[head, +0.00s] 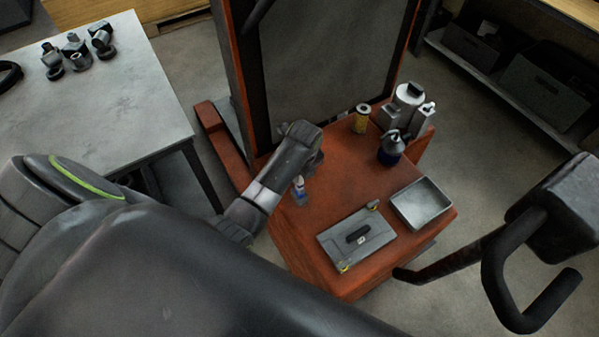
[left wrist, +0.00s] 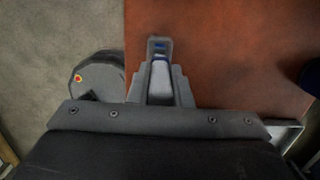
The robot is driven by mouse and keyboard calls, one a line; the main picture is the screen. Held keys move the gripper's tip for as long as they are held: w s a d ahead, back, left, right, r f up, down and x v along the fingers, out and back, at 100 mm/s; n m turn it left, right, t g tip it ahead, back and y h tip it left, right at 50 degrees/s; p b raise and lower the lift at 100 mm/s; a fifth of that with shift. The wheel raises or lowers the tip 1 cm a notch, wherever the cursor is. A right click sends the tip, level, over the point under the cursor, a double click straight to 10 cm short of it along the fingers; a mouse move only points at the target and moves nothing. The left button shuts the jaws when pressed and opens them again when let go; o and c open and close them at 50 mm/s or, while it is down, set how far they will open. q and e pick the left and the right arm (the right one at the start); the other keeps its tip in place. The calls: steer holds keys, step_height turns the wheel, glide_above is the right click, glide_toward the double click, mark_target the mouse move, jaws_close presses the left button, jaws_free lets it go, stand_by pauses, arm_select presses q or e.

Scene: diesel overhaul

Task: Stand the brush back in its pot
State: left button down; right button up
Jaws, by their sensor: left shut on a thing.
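My left gripper (head: 303,172) points down over the red-orange cart top and is shut on a small white and blue thing (head: 299,188). I take this thing to be the brush, though its shape is mostly hidden. In the left wrist view the thing (left wrist: 158,48) sticks out beyond the fingers of my left gripper (left wrist: 160,82), over the cart top. Which container is the brush's pot is unclear. A dark blue pot-like container (head: 390,153) with a dark and silver top stands at the back right of the cart. My right gripper is not in view.
On the cart top (head: 337,180) are a yellow tin (head: 361,117), grey-white canisters (head: 408,98), a grey flat case (head: 356,241) and a shallow metal tray (head: 421,203). A grey table (head: 135,100) stands at left. A black bent tube (head: 520,315) is at right.

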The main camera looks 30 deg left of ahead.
arm_select(q)
steer(key=shift+f+b, duration=0.6)
steer(key=shift+f, duration=0.9)
steer(key=c, duration=1.3)
jaws_free()
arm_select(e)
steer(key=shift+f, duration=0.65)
arm_select(q)
steer(key=shift+o, duration=0.2)
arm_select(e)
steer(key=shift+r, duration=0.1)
